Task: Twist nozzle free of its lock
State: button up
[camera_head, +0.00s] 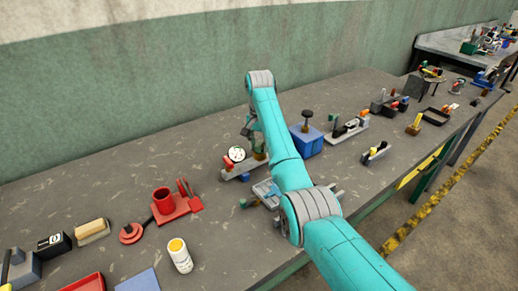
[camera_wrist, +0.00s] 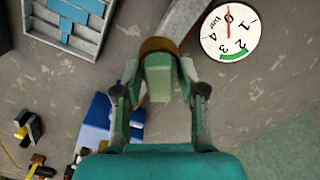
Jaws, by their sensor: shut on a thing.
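In the head view my gripper (camera_head: 250,128) points down over a grey bar-shaped fixture (camera_head: 240,170) on the bench. A white round gauge (camera_head: 236,154) stands on this fixture beside the gripper. The gauge (camera_wrist: 229,33) also shows at the upper right in the wrist view. I cannot tell whether the lock is engaged.
A blue box with a black knob (camera_head: 307,140) stands right of my arm. A grey tray with blue parts (camera_head: 266,191) lies in front of the fixture. A red cup on a red base (camera_head: 164,200) and a white-yellow can (camera_head: 179,255) are left. The bench behind the fixture is clear.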

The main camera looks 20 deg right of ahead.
jog(key=shift+s+d+f, duration=0.1)
jog(key=shift+d+f, duration=0.05)
jog(key=shift+f, duration=0.25)
jog(key=n, duration=0.5)
jog(key=o, duration=1.5)
jog(key=shift+f, duration=0.1)
jog(key=shift+o, duration=0.5)
jog(key=shift+r, duration=0.2)
jog(key=shift+r, duration=0.1)
